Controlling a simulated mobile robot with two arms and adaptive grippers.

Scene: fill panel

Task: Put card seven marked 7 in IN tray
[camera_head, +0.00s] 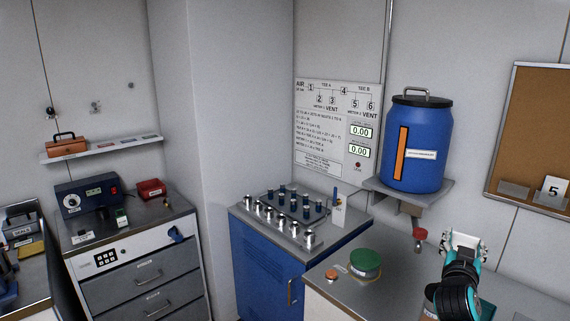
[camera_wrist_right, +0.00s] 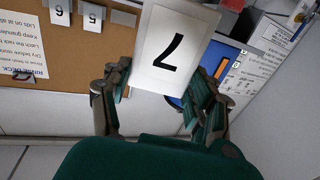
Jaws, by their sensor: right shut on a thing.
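Card seven (camera_wrist_right: 170,48), a white card with a black 7, is in my right gripper (camera_wrist_right: 162,95) in the right wrist view. The 7 appears upside down there. The fingers are shut on the card's two sides near one end. In the head view my right gripper (camera_head: 463,244) is above the right-hand counter, with a white piece between its fingers; the number cannot be read there. I cannot make out a tray labelled IN. My left gripper is not in view.
A cork board (camera_head: 537,120) holds a card marked 5 (camera_head: 553,188). A blue drum (camera_head: 418,145) stands on a wall shelf. Metal pegs fill the blue cabinet's top.

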